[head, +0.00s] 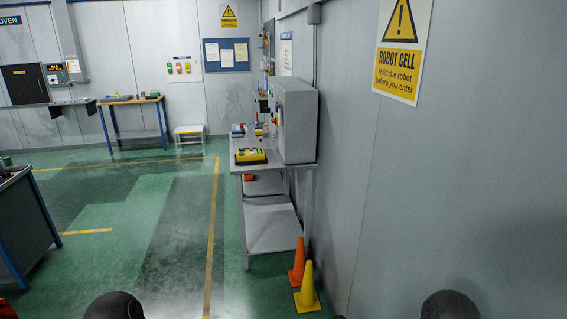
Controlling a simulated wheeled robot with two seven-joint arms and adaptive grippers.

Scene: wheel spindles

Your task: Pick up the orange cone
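The orange cone (298,264) stands upright on the green floor by the right wall, at the front right leg of a grey workbench. A yellow cone (307,290) stands just in front of it and hides part of its lower right side. Neither of my grippers shows in the head view; two dark rounded parts at the bottom edge look like parts of my own arms.
The grey workbench (272,224) has a lower shelf and carries a grey cabinet (297,122) and a yellow box (250,156). A grey wall runs along the right. A dark bench (22,232) stands at the left. The floor between is clear.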

